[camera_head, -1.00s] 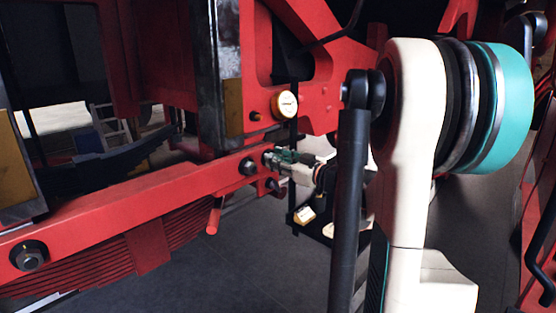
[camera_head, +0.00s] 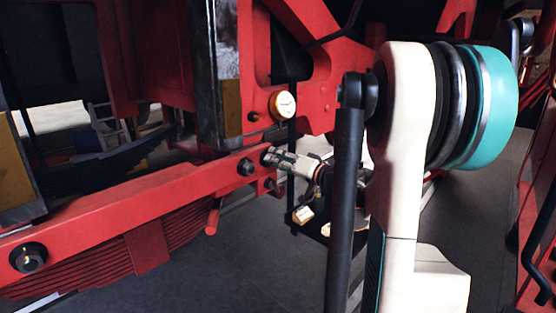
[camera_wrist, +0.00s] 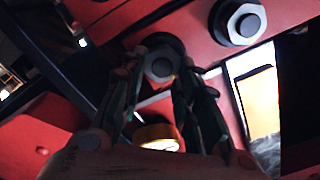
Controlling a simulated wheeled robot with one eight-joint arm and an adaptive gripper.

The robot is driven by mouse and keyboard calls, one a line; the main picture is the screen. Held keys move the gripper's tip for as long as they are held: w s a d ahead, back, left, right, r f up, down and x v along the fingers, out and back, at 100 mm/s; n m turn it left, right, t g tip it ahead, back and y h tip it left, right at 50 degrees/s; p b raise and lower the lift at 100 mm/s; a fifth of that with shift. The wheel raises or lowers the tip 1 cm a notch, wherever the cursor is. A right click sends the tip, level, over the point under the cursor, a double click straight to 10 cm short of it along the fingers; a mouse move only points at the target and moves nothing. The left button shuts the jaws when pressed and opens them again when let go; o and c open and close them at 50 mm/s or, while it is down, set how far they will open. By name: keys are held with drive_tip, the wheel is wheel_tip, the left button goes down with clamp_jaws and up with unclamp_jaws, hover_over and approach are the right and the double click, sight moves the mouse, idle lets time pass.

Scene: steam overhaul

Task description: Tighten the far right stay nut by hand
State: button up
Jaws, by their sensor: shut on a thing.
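The far right stay nut (camera_wrist: 162,66) is a grey hex nut on a dark washer, at the right end of the red beam (camera_head: 150,200). In the wrist view it sits between the two green fingers of my gripper (camera_wrist: 162,72). In the head view my gripper (camera_head: 269,157) reaches the beam end from the right and hides this nut. The fingers are shut on the nut's sides; the exact contact is dark and hard to see. A neighbouring stay nut (camera_head: 247,167) stands just left of the gripper and also shows at the upper right of the wrist view (camera_wrist: 241,22).
Another large nut (camera_head: 28,257) is at the beam's left end. A round brass-rimmed gauge (camera_head: 283,105) is just above my gripper. Leaf springs (camera_head: 110,268) lie under the beam. A red frame (camera_head: 310,65) stands close behind. Dark floor is open below.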

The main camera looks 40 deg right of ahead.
drive_tip(key=shift+d+f+m, duration=0.1)
drive_tip(key=shift+f+m, duration=0.05)
drive_tip(key=shift+m, duration=1.55)
drive_tip(key=o, duration=1.1)
drive_tip(key=shift+c, duration=0.2)
drive_tip(key=shift+s, duration=0.1)
drive_tip(key=s, duration=1.1)
drive_tip(key=shift+s+d, duration=0.4)
drive_tip(key=shift+d, duration=0.05)
